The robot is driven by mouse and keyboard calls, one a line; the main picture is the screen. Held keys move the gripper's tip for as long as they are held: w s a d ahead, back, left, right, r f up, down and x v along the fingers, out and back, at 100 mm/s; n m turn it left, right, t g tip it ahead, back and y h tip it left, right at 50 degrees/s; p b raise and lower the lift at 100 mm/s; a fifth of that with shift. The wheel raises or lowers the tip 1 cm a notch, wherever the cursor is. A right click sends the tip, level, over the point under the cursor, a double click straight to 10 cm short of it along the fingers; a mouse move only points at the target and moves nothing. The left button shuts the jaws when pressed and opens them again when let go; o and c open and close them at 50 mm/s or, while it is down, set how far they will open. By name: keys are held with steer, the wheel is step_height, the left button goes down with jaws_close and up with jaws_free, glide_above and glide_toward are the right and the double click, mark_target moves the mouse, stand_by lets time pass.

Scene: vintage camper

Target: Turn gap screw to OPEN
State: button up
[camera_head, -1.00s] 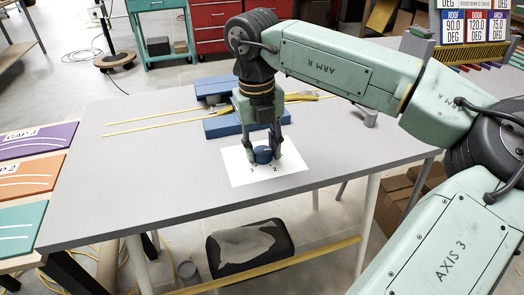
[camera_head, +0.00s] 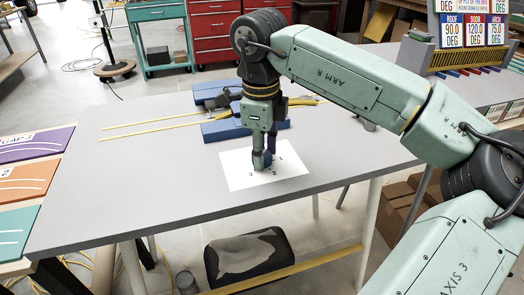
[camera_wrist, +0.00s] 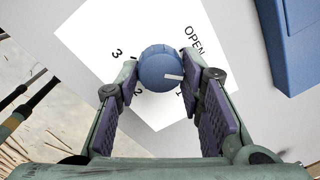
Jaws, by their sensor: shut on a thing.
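The gap screw is a round blue knob (camera_wrist: 158,64) with a white pointer mark, on a white sheet (camera_wrist: 92,38) printed with 1, 2, 3 and OPEN. In the wrist view the mark points right, between the 1 and the word OPEN. My gripper (camera_wrist: 161,72) has its purple-padded fingers on either side of the knob, shut on it. In the head view my gripper (camera_head: 264,160) points straight down over the sheet (camera_head: 238,176), and its fingers hide much of the knob.
The sheet lies on a grey table (camera_head: 140,185). Blue blocks (camera_head: 222,130) and long yellow rods (camera_head: 150,136) are behind the gripper. Coloured GAP boards (camera_head: 30,142) stand at the left. The table's left and front are clear.

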mark_target(265, 156)
steer(key=n, duration=0.4)
steer(key=shift+n, duration=0.3)
steer(key=n, duration=0.4)
steer(key=shift+d+y, duration=0.1)
steer(key=shift+y, duration=0.2)
steer(key=shift+n, duration=0.3)
steer(key=o, duration=1.2)
steer(key=shift+c, duration=0.2)
steer(key=shift+r, duration=0.1)
step_height(265, 156, up, 12)
steer(key=shift+s+d, duration=0.2)
steer(key=shift+s, duration=0.1)
